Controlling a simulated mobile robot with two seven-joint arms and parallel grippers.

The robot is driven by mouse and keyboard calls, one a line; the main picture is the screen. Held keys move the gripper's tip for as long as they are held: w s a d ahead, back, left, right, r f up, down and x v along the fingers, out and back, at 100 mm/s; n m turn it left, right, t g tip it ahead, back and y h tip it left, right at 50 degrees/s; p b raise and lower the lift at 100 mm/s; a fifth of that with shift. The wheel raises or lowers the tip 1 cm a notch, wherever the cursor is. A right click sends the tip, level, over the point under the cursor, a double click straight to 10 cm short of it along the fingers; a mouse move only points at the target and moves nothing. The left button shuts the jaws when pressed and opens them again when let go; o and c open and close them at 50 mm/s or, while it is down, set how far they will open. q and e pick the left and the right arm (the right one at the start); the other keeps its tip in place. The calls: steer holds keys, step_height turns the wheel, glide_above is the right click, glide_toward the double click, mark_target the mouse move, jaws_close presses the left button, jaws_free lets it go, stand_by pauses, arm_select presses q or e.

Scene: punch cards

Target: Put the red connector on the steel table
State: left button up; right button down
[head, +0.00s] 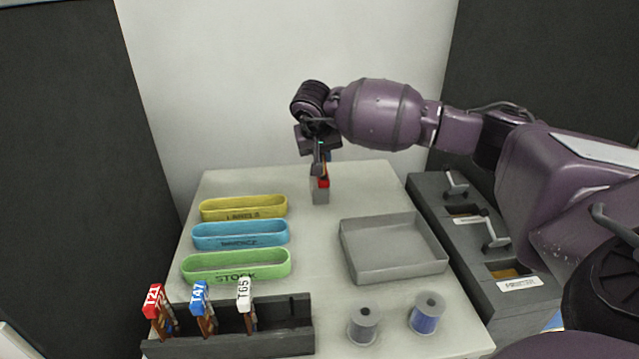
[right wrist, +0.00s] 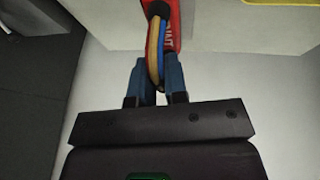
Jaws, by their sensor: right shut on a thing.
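The red connector (head: 323,183) is at the back middle of the pale grey table (head: 300,290), by a small grey block (head: 320,196). I cannot tell whether it touches the block or is held above it. My right gripper (head: 319,168) points down and is shut on the connector's wires. In the right wrist view the fingers (right wrist: 157,82) close around yellow and blue wires, and the red connector (right wrist: 173,30) with white lettering shows beyond them. My left gripper is not in view.
Yellow (head: 243,208), blue (head: 240,236) and green (head: 236,265) trays lie at left. A dark rack (head: 270,325) at the front left holds tagged connectors. A dark unit with levers (head: 500,290) borders the table's right.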

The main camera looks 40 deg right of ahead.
mark_target(322, 182)
step_height(322, 182, down, 7)
steer(key=shift+f+b, duration=0.2)
steer(key=shift+b, duration=0.25)
steer(key=shift+f, duration=0.15)
steer(key=c, duration=1.2)
jaws_free()
steer(key=shift+o, duration=0.3)
